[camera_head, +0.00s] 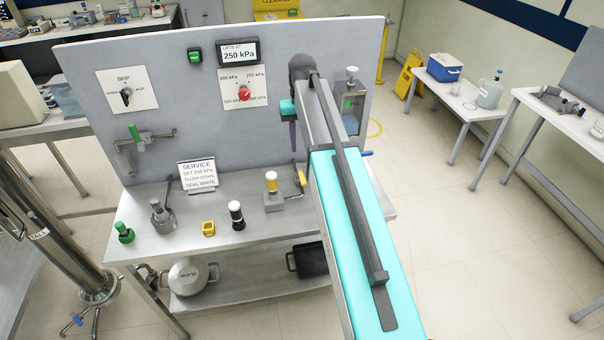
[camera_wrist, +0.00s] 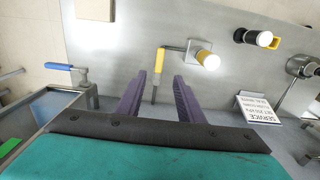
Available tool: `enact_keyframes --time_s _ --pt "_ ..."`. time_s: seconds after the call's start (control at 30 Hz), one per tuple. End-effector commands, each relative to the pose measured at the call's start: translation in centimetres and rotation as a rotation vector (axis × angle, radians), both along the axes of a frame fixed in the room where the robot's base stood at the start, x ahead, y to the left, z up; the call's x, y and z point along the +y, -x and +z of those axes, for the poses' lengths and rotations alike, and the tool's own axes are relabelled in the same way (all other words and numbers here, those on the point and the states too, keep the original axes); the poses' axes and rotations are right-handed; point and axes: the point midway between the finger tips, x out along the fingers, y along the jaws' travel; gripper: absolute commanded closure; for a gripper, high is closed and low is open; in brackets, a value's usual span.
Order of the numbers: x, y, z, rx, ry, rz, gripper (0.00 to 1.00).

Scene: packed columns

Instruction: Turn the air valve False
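A lever with a yellow sleeve (camera_wrist: 161,61) and a grey rod reaches out from a small fitting with a square plate and a pale, yellow-banded top (camera_wrist: 208,60). In the head view the fitting (camera_head: 271,182) stands on the bench, with its yellow lever (camera_head: 301,178) beside my arm. My gripper (camera_wrist: 160,77) is open, its purple fingers apart on either side of the lever's near end. No contact is clear. In the head view my arm hides much of the gripper. A blue-handled valve (camera_wrist: 58,66) also shows left of the fingers. No label shows which is the air valve.
An upright grey panel (camera_head: 215,125) backs the bench, with a red knob (camera_head: 244,93), a 250 kPa display (camera_head: 238,52) and a green-handled valve (camera_head: 136,134). A service card (camera_head: 198,175), a black bottle (camera_head: 236,214) and a yellow block (camera_head: 208,228) stand left of the lever.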

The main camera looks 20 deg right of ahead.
Motion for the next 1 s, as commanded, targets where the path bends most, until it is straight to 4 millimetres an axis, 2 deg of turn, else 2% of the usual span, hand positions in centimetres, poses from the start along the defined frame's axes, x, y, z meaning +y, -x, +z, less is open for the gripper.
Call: enact_keyframes --time_s 0.27,1.0 --pt "0.0 0.0 -1.5 0.0 0.0 0.0 0.66" --pt "0.0 0.0 -9.3 0.001 0.0 0.0 0.66"
